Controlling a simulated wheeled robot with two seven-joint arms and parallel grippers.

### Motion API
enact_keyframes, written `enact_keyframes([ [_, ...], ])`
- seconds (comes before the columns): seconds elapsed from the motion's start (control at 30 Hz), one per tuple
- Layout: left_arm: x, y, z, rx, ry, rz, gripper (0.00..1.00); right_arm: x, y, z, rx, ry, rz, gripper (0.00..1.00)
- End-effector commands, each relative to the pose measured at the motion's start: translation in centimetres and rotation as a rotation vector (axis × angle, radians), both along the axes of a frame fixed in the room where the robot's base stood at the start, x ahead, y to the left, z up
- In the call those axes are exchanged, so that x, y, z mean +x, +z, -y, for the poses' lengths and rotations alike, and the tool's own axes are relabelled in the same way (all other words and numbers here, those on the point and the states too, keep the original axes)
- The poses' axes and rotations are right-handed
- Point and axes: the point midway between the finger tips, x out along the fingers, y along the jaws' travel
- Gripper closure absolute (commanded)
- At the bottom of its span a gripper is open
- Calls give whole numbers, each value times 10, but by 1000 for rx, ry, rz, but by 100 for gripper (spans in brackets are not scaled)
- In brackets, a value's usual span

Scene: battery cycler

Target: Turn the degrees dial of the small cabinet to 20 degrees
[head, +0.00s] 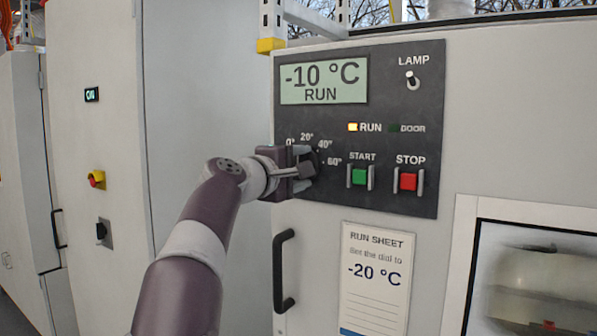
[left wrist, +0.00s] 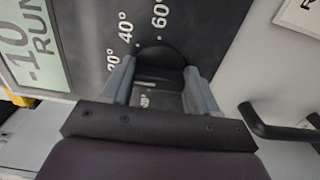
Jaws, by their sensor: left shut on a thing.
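The small cabinet's dark control panel (head: 430,120) carries a degrees dial (head: 314,160), with 0°, 20°, 40° and 60° marks visible around it. My left gripper (head: 304,166) is shut on the dial at the panel's lower left. In the left wrist view the black dial (left wrist: 160,57) sits between the two grey fingers of the gripper (left wrist: 158,78). The gripper hides part of the dial and scale, so I cannot tell where its pointer stands. The display (head: 323,82) reads -10 °C RUN. My right gripper is not in view.
The green START button (head: 359,177) and red STOP button (head: 408,181) have side guards, right of the dial. The RUN lamp (head: 352,127) is lit. A run sheet (head: 375,300) below reads "Set the dial to -20 °C". A black door handle (head: 279,272) sticks out below the gripper.

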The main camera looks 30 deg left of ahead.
Motion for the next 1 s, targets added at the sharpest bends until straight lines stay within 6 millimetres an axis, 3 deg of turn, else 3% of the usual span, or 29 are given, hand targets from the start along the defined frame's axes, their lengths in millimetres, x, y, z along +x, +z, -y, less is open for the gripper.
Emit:
enact_keyframes([
  [0.47, -1, 4, 0, 16, 2, 9, 71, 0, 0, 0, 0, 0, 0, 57],
  [0.5, -1, 4, 0, 16, 2, 9, 37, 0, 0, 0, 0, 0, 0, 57],
  [0.57, -1, 4, 0, 16, 2, 9, 18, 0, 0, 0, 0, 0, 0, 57],
  [0.87, -2, 1, 0, 15, 1, 5, 15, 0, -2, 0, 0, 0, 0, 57],
  [1.0, -20, -3, -2, 16, 3, 6, 15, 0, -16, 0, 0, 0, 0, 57],
])
